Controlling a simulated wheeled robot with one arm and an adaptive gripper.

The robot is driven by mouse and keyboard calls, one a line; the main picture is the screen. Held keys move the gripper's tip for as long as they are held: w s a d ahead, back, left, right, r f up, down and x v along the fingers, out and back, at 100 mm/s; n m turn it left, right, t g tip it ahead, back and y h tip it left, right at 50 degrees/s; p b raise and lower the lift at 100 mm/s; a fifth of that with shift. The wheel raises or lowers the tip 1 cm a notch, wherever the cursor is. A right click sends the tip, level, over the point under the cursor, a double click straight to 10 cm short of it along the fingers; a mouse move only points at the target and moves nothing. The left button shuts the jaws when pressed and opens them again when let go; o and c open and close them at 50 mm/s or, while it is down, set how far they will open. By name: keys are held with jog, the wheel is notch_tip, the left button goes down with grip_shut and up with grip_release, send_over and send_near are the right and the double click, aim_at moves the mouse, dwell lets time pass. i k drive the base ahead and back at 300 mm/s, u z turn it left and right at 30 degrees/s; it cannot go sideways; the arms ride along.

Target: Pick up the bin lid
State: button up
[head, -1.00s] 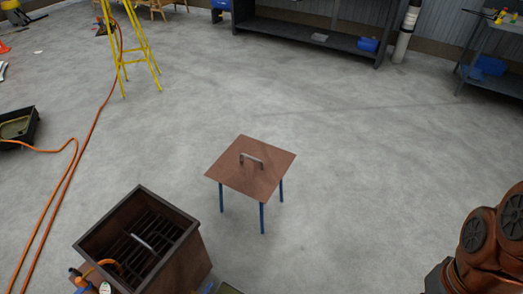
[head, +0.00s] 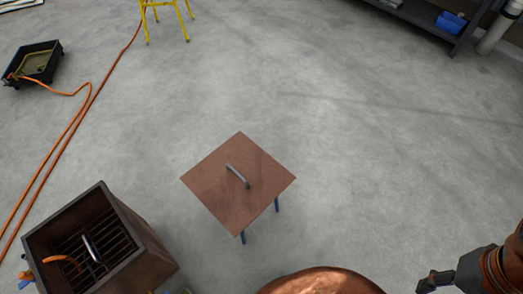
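The bin lid (head: 225,200) is a flat, square brown plate with a grey bar handle (head: 238,175) on top. It rests on a stand with blue legs (head: 277,205), near the middle of the head view. The open brown bin (head: 150,255) stands at the lower left, with a dark grate and a metal handle-like bar inside. My gripper (head: 433,281) is at the lower right edge, well to the right of the lid and apart from it. Its dark fingers are small and partly cut off, so its opening is unclear.
An orange hose (head: 80,135) runs along the floor at the left, past a black tray (head: 40,62). A yellow stand (head: 165,15) and a dark shelf (head: 430,25) with a blue bin (head: 452,21) are farther back. The floor between is clear.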

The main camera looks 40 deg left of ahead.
aim_at(236, 182)
jog(key=i, duration=0.85)
jog(key=u, duration=4)
